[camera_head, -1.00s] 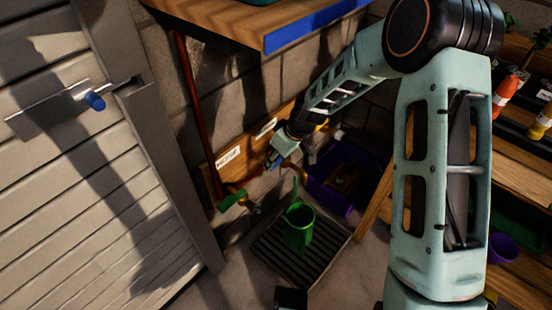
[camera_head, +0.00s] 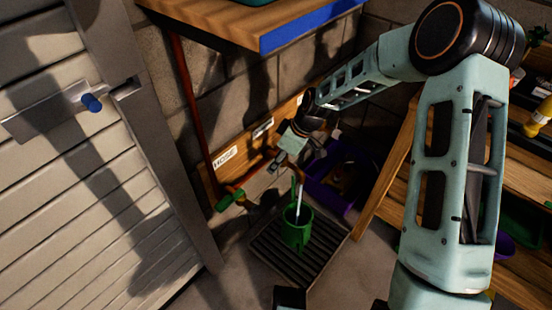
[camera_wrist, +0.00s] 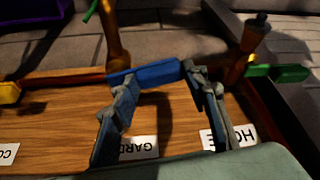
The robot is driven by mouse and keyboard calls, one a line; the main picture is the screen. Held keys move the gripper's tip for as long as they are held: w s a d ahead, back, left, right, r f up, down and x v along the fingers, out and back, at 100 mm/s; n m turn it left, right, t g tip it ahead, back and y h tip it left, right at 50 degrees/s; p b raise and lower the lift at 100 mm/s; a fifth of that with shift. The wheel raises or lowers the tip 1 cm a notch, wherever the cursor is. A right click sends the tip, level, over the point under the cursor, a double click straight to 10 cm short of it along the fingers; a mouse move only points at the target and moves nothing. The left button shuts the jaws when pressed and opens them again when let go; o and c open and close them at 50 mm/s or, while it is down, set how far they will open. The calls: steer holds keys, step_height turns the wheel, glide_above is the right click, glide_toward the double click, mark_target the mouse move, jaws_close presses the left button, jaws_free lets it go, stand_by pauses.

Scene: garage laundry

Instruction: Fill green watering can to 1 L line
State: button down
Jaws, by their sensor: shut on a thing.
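The green watering can (camera_head: 296,234) stands upright on the dark slatted drain grate (camera_head: 322,252) in the head view. A pale thin streak (camera_head: 298,206), which looks like running water, drops into its open top. Its fill line and water level cannot be made out. My gripper (camera_head: 274,166) is above and behind the can, at the wooden tap board (camera_head: 212,187). In the wrist view my gripper (camera_wrist: 157,77) is shut on a blue tap lever (camera_wrist: 148,74), with a finger at each end. The label below the lever reads "GARD", partly hidden.
A tap with a green lever (camera_head: 231,199) sits left, by the HOSE label (camera_head: 224,157). A yellow lever (camera_wrist: 9,93) shows in the wrist view. A purple tub (camera_head: 325,193) stands behind the can; wooden shelves are right, a slatted door left. Bare floor lies before the grate.

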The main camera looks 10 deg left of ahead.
steer(key=c, duration=1.1)
jaws_free()
steer(key=shift+c, duration=0.2)
steer(key=v, duration=1.2)
steer(key=shift+s, duration=0.1)
